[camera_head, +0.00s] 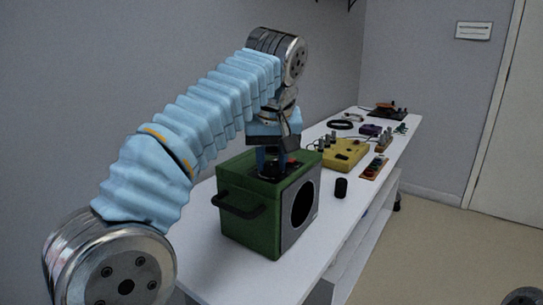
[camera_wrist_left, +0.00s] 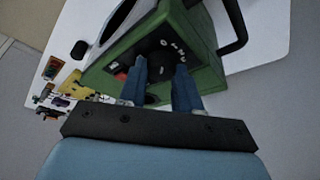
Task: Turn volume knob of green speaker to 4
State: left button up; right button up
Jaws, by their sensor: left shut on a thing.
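The green speaker (camera_head: 250,215) stands on the white table, with a black side handle and a round dark cone on its front. My left gripper (camera_head: 271,165) points down onto its top from above. In the left wrist view the speaker (camera_wrist_left: 203,28) shows a dark top panel with white numerals and a red part (camera_wrist_left: 121,76). The left gripper (camera_wrist_left: 160,78) has its blue fingers on either side of the black volume knob (camera_wrist_left: 159,62) and is shut on it. The knob's exact pointer setting is too dark to read. My right gripper is not in view.
The long white table (camera_head: 320,250) runs to the back right. A small black cylinder (camera_head: 341,188) stands right of the speaker. The table's front right is bare.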

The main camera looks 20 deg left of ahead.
pick_arm(q)
jog(key=m+h+p, duration=0.1)
jog(key=m, duration=0.2)
jog(key=shift+a+r, duration=0.15)
jog(key=m+h+p, duration=0.1)
jog(key=m, duration=0.3)
jog(key=shift+h, duration=0.4)
jog(key=m+h, duration=0.1)
jog(key=m, duration=0.2)
jog(key=m+g+h, duration=0.1)
jog(key=m, duration=0.2)
jog(key=shift+w+a, duration=0.1)
jog(key=shift+a, duration=0.05)
jog(key=m+g, duration=0.1)
jog(key=m, duration=0.2)
jog(key=m+g+h, duration=0.1)
jog(key=m, duration=0.3)
jog(key=shift+w+g, duration=0.1)
jog(key=shift+g, duration=0.2)
jog(key=o, duration=1.1)
jog(key=shift+c, duration=0.2)
